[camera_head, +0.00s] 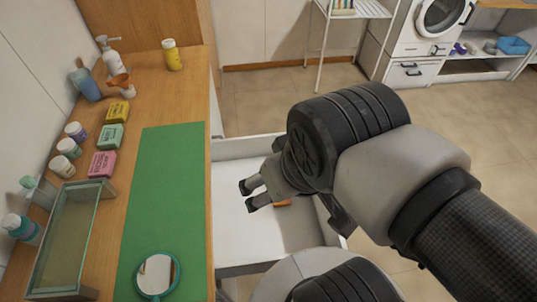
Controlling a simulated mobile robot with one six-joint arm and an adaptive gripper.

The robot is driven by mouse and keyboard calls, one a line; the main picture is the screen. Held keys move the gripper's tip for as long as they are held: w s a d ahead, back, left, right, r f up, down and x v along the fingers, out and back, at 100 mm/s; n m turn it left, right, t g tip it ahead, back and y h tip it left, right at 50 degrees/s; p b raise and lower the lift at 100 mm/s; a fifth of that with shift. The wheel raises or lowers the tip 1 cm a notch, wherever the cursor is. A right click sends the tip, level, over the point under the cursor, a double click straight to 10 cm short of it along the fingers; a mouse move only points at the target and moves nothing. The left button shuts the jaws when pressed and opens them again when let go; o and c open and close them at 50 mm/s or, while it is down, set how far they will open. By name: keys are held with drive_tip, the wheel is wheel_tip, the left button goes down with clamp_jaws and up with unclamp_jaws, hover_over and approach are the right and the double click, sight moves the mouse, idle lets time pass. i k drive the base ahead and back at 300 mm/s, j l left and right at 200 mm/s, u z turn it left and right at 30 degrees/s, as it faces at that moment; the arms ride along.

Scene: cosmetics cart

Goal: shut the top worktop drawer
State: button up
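The top worktop drawer (243,232) is white and pulled out to the right from under the wooden worktop (204,62). My gripper (247,194) is over the open drawer, with its two dark fingertips apart and pointing left toward the worktop edge. Nothing shows between the fingers. A small orange item (283,203) shows beside my gripper, partly covered by it, and seems to lie in the drawer. My arm hides much of the drawer's right side and front, and no handle shows. I cannot tell whether my gripper touches the drawer.
A green mat (160,190) with a round mirror (157,273) lies on the worktop. A glass tray (100,207), soap boxes (102,164), jars and bottles stand along the wall. A white rack (360,9) and washing machine (437,20) stand at the back. Floor between is clear.

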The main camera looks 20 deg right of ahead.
sight(245, 243)
drive_tip(key=k+l+u, duration=0.1)
drive_tip(key=l, duration=0.3)
drive_tip(key=k+l+u, duration=0.1)
drive_tip(key=l, duration=0.3)
drive_tip(key=k+l+u, duration=0.1)
drive_tip(key=k+l, duration=0.15)
drive_tip(key=l, duration=0.15)
drive_tip(key=k+l, duration=0.2)
drive_tip(key=l, duration=0.15)
drive_tip(key=k+l+u, duration=0.15)
drive_tip(key=l, duration=0.25)
drive_tip(key=i+j+u, duration=0.15)
drive_tip(key=j, duration=0.15)
